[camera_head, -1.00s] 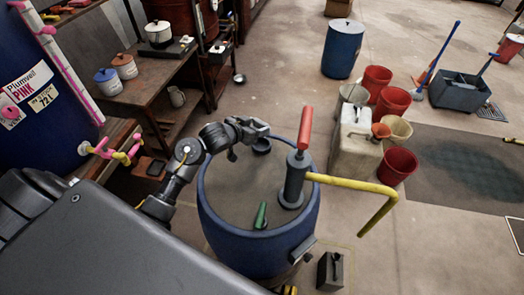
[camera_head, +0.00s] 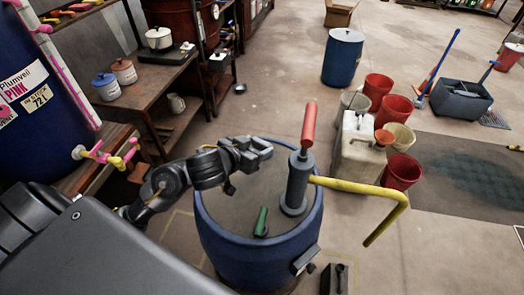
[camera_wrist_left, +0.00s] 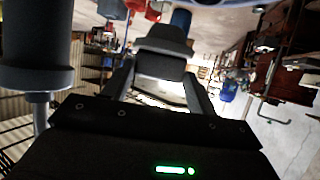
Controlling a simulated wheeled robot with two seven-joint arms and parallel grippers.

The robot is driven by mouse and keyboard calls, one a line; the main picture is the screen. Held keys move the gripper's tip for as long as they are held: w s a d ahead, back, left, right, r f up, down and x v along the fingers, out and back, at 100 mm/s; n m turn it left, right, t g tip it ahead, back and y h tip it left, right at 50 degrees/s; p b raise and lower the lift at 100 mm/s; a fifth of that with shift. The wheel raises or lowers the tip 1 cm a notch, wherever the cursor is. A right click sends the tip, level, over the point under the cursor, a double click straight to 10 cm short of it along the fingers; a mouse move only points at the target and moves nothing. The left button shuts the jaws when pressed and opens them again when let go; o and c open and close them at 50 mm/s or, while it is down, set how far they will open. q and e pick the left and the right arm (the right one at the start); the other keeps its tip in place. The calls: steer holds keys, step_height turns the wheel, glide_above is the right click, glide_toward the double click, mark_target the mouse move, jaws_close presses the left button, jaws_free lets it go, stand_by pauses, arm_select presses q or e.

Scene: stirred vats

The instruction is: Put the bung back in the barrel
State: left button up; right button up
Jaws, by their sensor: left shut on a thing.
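The blue barrel (camera_head: 245,262) stands in the middle of the head view with its grey top facing up. My left gripper (camera_head: 262,148) is over the far part of the barrel top, left of the pump. In the left wrist view the gripper (camera_wrist_left: 160,85) is shut on a dark, wide-capped piece, the bung (camera_wrist_left: 162,62), between its two fingers. In the head view the bung cannot be made out, and the gripper hides the top's far part. Whether the bung touches the barrel cannot be told. My right gripper is not in view.
A grey pump (camera_head: 297,185) with a red handle and yellow spout stands on the barrel, close right of my gripper. A green piece (camera_head: 261,222) lies on the top. Red buckets (camera_head: 402,172) and a white canister (camera_head: 355,155) stand right; a wooden bench (camera_head: 160,85) stands left.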

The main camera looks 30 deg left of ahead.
arm_select(q)
steer(key=w+a+f, duration=0.2)
steer(key=w+f, duration=0.1)
steer(key=w, duration=0.1)
steer(key=w+a+f+b, duration=0.1)
steer(key=w+a+f, duration=0.1)
steer(key=w+f, duration=0.1)
steer(key=w+a+f+b, duration=0.1)
steer(key=w+a+f, duration=0.1)
steer(key=w, duration=0.3)
steer(key=shift+f, duration=0.7)
steer(key=shift+w+a+f, duration=0.1)
steer(key=shift+w+f, duration=0.05)
steer(key=shift+f, duration=0.75)
steer(key=shift+w+a+f, duration=0.1)
steer(key=shift+f, duration=0.8)
steer(key=shift+f, duration=0.3)
steer(key=o, duration=1)
steer(key=shift+r, duration=0.15)
